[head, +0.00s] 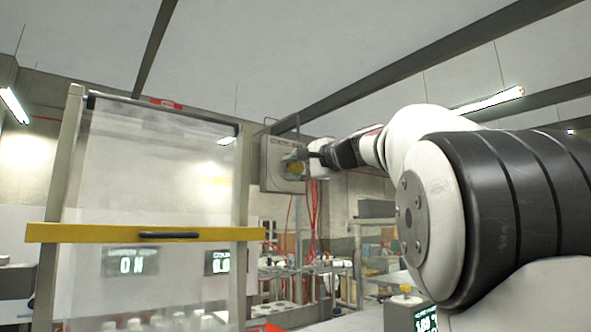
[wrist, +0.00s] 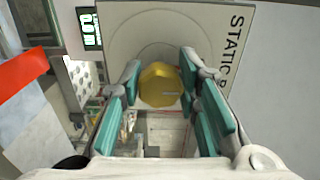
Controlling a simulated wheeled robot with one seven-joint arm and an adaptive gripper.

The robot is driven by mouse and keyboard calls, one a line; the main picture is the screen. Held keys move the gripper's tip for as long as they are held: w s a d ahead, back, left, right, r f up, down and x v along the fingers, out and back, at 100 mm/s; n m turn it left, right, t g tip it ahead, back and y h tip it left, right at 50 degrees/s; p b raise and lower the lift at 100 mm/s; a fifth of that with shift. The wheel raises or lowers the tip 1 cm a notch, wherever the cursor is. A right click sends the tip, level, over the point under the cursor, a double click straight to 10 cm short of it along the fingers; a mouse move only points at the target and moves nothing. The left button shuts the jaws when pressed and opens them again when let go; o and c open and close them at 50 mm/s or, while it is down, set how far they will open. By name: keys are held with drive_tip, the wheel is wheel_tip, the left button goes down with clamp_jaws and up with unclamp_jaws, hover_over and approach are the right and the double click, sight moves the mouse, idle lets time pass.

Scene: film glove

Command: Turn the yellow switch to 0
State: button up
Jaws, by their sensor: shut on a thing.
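The yellow switch (wrist: 158,86) is a round faceted knob on a grey round plate, on the face of a grey box (head: 271,160) marked "STATIC". In the head view the yellow switch (head: 296,167) shows small, partly behind my gripper (head: 305,160). In the wrist view my gripper (wrist: 160,95) has its teal-padded fingers on the left and right sides of the knob, shut on it. A short pale mark lies on the knob's lower right part. I cannot read a 0 or any other position label around it.
A clear screen panel (head: 160,175) with a yellow crossbar (head: 100,233) and dark handle stands left of the box. Red cables (head: 313,210) hang below the box. A red strip (wrist: 22,70) is at the wrist view's left. Shelving stands behind.

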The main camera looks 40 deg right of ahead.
drive_tip(key=o, duration=1.2)
drive_tip(key=s, duration=1.2)
drive_tip(key=shift+d, duration=0.15)
